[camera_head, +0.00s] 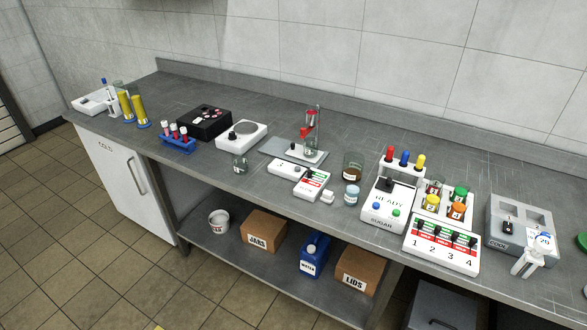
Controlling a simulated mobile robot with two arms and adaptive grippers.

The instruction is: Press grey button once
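I cannot pick out a grey button for certain at this size. A white console (381,213) labelled READY and SUGAR stands right of centre, with a blue button (376,205) and a green button (396,212) low on its front and a black lever above. A grey box (500,232) at the right has a black switch on its front. A white panel (443,257) numbered 1 to 4 carries black levers. A small white control box (287,167) with a dark control sits at the centre. Neither of my grippers shows in this view.
A stirrer stand (293,151), white hotplate (238,143), black box (200,121), blue tube rack (178,146) and glass beakers (352,168) crowd the grey bench (254,196). Cardboard boxes (264,230) and a blue canister (313,256) stand on the lower shelf. The floor in front is clear.

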